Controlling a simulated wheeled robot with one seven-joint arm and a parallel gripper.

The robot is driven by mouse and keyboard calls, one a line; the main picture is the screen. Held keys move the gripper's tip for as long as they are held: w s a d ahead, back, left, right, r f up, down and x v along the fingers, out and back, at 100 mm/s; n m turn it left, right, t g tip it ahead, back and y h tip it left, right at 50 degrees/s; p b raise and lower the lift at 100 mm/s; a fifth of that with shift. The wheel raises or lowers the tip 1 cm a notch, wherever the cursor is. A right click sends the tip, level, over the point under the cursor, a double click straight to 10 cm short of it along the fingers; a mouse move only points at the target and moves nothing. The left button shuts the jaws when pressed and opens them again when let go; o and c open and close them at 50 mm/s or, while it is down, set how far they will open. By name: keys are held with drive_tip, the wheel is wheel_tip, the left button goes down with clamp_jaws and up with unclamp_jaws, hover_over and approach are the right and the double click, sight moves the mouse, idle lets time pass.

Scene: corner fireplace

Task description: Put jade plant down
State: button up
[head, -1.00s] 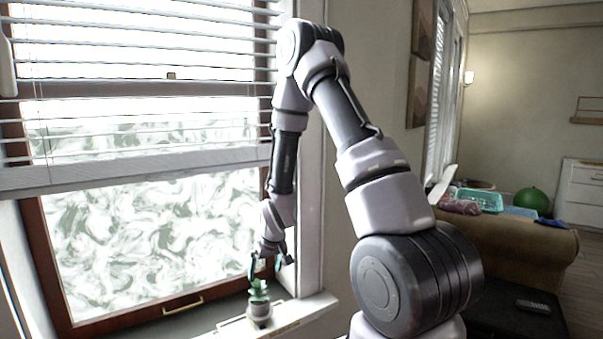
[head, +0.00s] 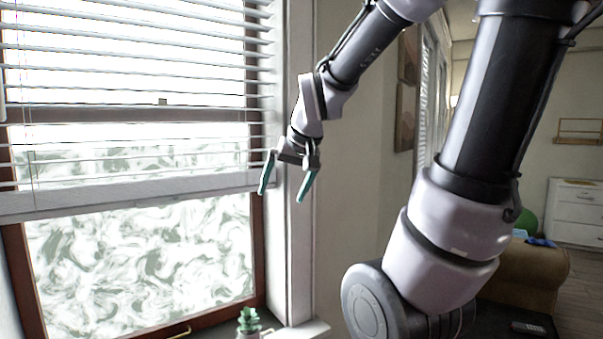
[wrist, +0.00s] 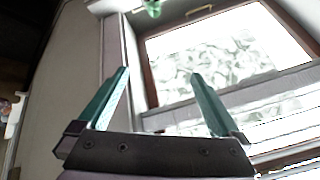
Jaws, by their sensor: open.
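The jade plant (head: 248,321) is a small green succulent in a light pot, on the window sill (head: 310,329) at the bottom of the head view. Its pot is mostly cut off by the frame's edge. In the wrist view the green plant (wrist: 153,8) shows at the top edge, beyond the fingertips. My gripper (head: 284,193) is open and empty, with its two green fingers pointing down. It is well above the plant and a little to its right, apart from it. The open fingers also show in the wrist view (wrist: 160,75).
The window (head: 140,260) with its brown frame and lowered white blinds (head: 130,192) is behind and left of my gripper. A brown sofa (head: 530,268) and a white drawer cabinet (head: 578,212) stand to the right. A dark remote (head: 528,327) lies low at right.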

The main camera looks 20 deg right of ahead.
drive_tip(key=s+r+m, duration=0.1)
drive_tip(key=s+r, duration=0.4)
drive_tip(key=s, duration=0.4)
drive_tip(key=shift+s+d+t, duration=0.15)
drive_tip(key=shift+d+t, duration=0.05)
drive_tip(key=shift+t, duration=0.2)
idle(0.6)
